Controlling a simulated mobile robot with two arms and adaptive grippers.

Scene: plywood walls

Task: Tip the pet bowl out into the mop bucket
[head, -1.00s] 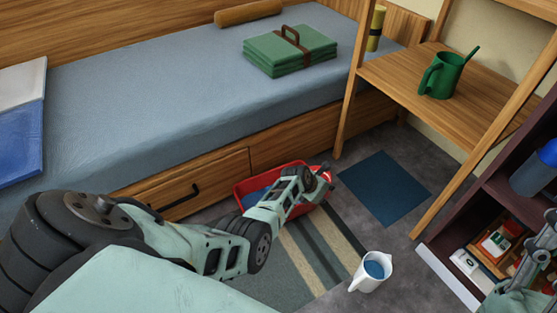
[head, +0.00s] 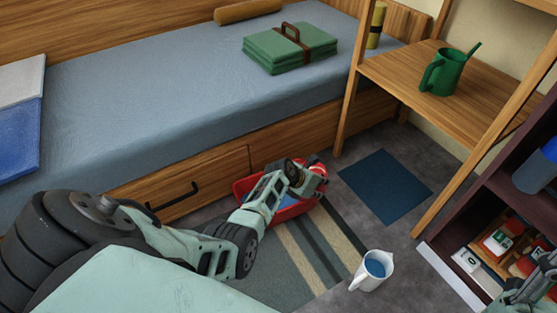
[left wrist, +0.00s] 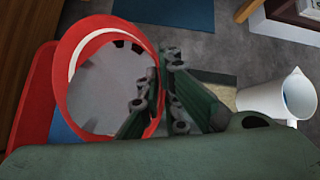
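The pet bowl (head: 321,171) is red with a pale band, at the end of my left arm. In the left wrist view it (left wrist: 88,42) is large, with a grey inside and dark marks near its rim. My left gripper (head: 308,177) is shut on the bowl's rim, one finger inside and one outside; the fingers (left wrist: 160,90) show in the left wrist view. The bowl looks tilted and is held over the right end of the red mop bucket (head: 284,216). Blue shows inside the bucket, partly hidden by my arm. My right arm is only partly visible at the lower right edge.
A white jug (head: 371,281) with blue inside stands on the floor right of the striped rug (head: 310,246). The bed's drawer front (head: 180,188) is close behind the bucket. A blue mat (head: 385,187) lies at right. A dark shelf (head: 487,215) is near my right arm.

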